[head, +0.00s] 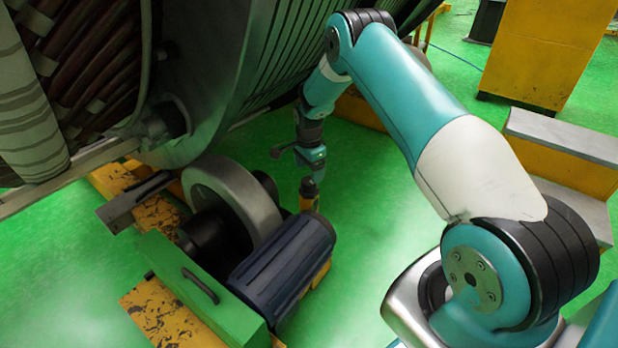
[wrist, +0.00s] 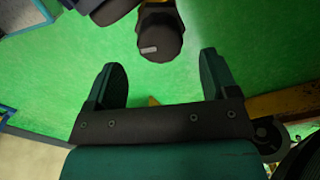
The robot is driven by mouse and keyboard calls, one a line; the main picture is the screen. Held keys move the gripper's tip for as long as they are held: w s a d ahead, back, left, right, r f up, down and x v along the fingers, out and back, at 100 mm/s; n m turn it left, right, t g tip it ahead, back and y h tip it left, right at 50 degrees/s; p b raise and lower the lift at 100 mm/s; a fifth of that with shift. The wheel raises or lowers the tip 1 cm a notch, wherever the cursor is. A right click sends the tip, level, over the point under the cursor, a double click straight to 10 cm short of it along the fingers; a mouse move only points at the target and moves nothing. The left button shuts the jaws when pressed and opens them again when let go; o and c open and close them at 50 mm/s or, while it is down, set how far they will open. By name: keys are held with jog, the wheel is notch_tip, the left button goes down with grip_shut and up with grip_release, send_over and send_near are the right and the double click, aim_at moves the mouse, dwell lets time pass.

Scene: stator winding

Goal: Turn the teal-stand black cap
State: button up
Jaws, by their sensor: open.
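A black cap (wrist: 160,36) with a small pale mark on its face shows at the top middle of the wrist view. In the head view, the dark cap (head: 308,187) sits upright on a small yellow body beside the blue-black motor. No teal stand can be made out under it. My gripper (wrist: 161,62) is open and empty, with one dark teal finger on each side. The cap lies just beyond the fingertips, roughly centred between them and apart from both. In the head view, my gripper (head: 316,172) hangs just above the cap; its fingers are small there.
A blue-black motor (head: 282,262) and a grey wheel (head: 235,195) stand left of the cap, with a green box (head: 195,290) in front. The large stator (head: 215,75) looms behind. Yellow-grey steps (head: 560,145) stand right. Green floor right of the cap is clear.

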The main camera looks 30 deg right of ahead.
aim_at(309, 181)
notch_tip(309, 181, up, 12)
jog(key=p, duration=0.1)
jog(key=shift+p, duration=0.3)
jog(key=s+a+r+n+t, duration=0.1)
jog(key=s+a+r+n, duration=0.65)
jog(key=s+r, duration=0.2)
jog(key=s+a+r+n+t, duration=0.1)
jog(key=s+a+r+n, duration=0.1)
jog(key=s+n, duration=0.45)
jog(key=s+a+r+n+t, duration=0.15)
jog(key=s+n, duration=0.25)
jog(key=s, duration=0.5)
jog(key=s+a+r+n+g+y+p, duration=0.1)
jog(key=s+a+r+n+g+y, duration=0.1)
jog(key=s+a+r+n, duration=0.45)
jog(key=s+a+r+n+g+y, duration=0.15)
jog(key=s+a+r, duration=0.3)
jog(key=a, duration=0.45)
notch_tip(309, 181, up, 18)
jog(key=m+p, duration=0.1)
jog(key=p, duration=1.9)
jog(key=shift+r+y, duration=0.25)
jog(key=shift+y, duration=0.1)
